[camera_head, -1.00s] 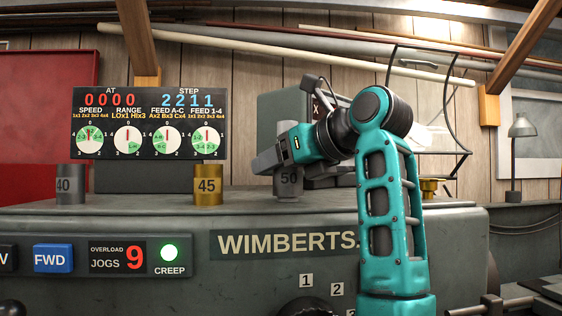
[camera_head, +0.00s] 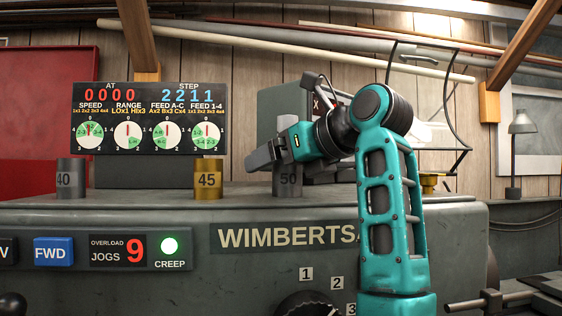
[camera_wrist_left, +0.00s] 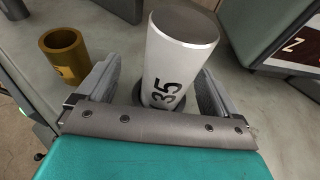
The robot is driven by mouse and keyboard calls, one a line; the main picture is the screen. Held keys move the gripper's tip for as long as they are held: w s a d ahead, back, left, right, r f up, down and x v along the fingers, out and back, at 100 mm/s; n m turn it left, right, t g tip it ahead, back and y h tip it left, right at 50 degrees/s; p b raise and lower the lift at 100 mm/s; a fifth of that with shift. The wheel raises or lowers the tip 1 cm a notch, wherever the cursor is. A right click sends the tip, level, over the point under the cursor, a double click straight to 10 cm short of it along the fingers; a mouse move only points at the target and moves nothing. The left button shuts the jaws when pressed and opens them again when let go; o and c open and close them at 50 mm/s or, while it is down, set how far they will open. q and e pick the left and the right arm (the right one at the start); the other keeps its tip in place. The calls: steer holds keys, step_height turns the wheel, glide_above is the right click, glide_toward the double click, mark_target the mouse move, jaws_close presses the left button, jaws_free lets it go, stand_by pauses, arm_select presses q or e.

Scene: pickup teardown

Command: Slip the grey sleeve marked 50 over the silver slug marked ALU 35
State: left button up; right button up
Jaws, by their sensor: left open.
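The grey sleeve marked 50 (camera_head: 288,182) stands upright on the machine top, just below and right of my left gripper (camera_head: 264,158) in the head view. In the left wrist view, the silver slug marked 35 (camera_wrist_left: 178,62) stands between the two spread fingers of my left gripper (camera_wrist_left: 160,92). A dark ring (camera_wrist_left: 181,105) shows around the foot of the slug. It looks like the sleeve's rim, mostly hidden behind the slug and gripper. My left gripper is open. My right gripper is not in view.
A brass sleeve marked 45 (camera_head: 208,179) stands to the left, also seen in the left wrist view (camera_wrist_left: 66,55). A grey piece marked 40 (camera_head: 70,178) stands farther left. The dial panel (camera_head: 150,119) is behind them.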

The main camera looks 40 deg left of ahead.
arm_select(q)
steer(key=v, duration=1.1)
steer(key=shift+d+r, duration=0.15)
steer(key=shift+d, duration=0.05)
steer(key=shift+s+d+r, duration=0.1)
steer(key=shift+d+r, duration=0.05)
steer(key=shift+d, duration=0.55)
